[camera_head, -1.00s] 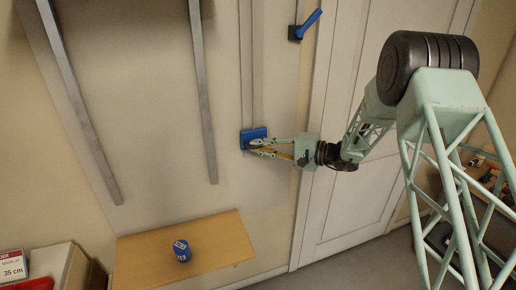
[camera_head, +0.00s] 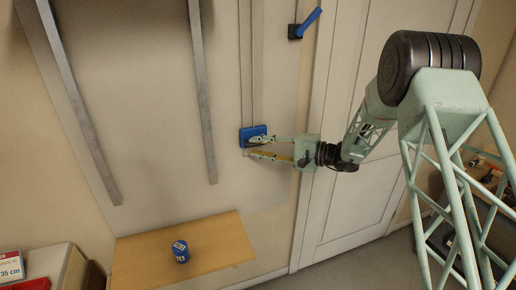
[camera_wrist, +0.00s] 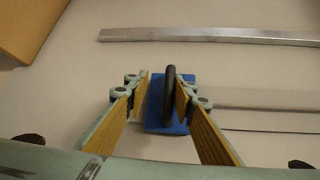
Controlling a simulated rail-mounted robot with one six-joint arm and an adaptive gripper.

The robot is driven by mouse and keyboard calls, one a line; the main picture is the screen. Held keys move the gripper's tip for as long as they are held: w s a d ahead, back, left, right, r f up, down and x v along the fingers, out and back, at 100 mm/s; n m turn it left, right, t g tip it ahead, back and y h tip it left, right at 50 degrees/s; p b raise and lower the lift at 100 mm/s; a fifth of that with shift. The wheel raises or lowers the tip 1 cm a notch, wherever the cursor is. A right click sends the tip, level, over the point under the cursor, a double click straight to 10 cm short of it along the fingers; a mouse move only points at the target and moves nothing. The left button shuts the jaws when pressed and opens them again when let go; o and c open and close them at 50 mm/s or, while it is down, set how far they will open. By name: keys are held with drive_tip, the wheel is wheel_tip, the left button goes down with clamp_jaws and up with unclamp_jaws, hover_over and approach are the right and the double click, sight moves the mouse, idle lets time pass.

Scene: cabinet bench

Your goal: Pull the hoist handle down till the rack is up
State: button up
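The hoist handle is a blue block (camera_head: 253,134) with a black grip bar, low on the wall at the bottom of two cords in the head view. In the wrist view its blue plate (camera_wrist: 155,115) and upright black bar (camera_wrist: 170,95) lie ahead. My gripper (camera_head: 252,147) is at the handle. In the wrist view its fingers (camera_wrist: 163,92) are spread, one on each side of the bar, with a clear gap on the left and a small one on the right. I cannot identify the rack for certain in these views.
Two grey metal rails (camera_head: 203,95) run down the wall at left. A wooden shelf (camera_head: 215,243) below carries a blue can (camera_head: 180,251). A blue lever (camera_head: 305,24) is on the wall above. A white door (camera_head: 350,190) stands at right.

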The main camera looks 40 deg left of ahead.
drive_tip(key=shift+d+f, duration=0.1)
drive_tip(key=v, duration=1.1)
drive_tip(key=shift+d, duration=0.4)
drive_tip(key=shift+w, duration=0.1)
drive_tip(key=shift+r, duration=0.2)
